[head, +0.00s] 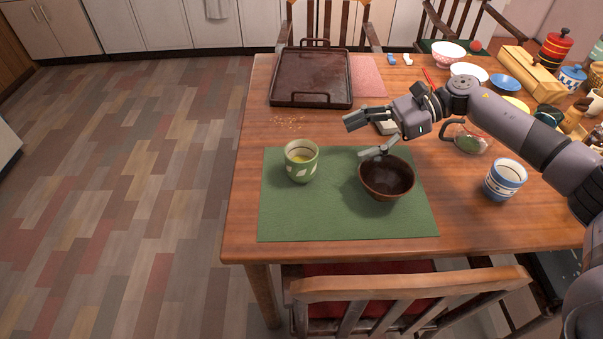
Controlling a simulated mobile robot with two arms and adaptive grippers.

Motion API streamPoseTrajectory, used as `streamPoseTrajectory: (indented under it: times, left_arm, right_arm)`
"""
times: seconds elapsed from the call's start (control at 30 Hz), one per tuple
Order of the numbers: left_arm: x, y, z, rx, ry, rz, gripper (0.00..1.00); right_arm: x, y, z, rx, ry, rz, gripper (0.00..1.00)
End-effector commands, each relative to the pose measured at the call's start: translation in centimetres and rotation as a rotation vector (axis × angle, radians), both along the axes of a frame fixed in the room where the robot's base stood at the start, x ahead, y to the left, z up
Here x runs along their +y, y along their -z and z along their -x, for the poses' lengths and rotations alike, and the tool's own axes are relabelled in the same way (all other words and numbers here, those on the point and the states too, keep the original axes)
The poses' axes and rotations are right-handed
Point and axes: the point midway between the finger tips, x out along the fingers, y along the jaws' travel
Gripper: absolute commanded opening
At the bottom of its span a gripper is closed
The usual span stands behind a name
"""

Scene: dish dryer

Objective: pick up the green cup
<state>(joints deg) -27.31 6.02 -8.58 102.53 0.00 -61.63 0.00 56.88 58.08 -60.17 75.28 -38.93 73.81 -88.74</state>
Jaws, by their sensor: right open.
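The green cup (302,162) has a leaf pattern and a pale yellowish inside. It stands upright on the left part of a green placemat (310,219). My right gripper (359,137) reaches in from the right, above the back edge of the placemat. It is open, with its fingers pointing left and nothing between them. It is to the right of the cup and apart from it. One finger is just above the rim of the dark brown bowl (386,179); I cannot tell if they touch. My left gripper is not in view.
A dark tray (312,103) lies at the back left of the wooden table. A blue and white striped cup (504,180) stands to the right of the placemat. Several bowls and jars crowd the back right. A chair (410,289) stands at the front edge.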

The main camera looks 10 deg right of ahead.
Motion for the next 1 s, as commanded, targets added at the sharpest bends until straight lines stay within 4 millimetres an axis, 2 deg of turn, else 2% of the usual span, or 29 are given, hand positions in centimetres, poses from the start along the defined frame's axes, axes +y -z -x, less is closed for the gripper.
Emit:
streamPoseTrajectory:
  times: [0.4, 0.53, 0.77, 1.0]
  left_arm:
    - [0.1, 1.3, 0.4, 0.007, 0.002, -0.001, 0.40]
    - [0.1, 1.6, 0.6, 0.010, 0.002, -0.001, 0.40]
    - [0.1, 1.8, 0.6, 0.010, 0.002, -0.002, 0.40]
    - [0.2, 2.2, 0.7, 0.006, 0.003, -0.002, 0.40]
  right_arm:
    - [7.9, 3.0, -0.3, 0.001, -0.004, -0.001, 0.71]
    - [9.6, 3.7, -0.4, 0.000, -0.003, -0.001, 0.71]
    - [11.0, 4.4, -0.5, 0.000, -0.003, -0.001, 0.71]
    - [14.5, 5.8, -0.6, 0.001, -0.004, -0.001, 0.71]
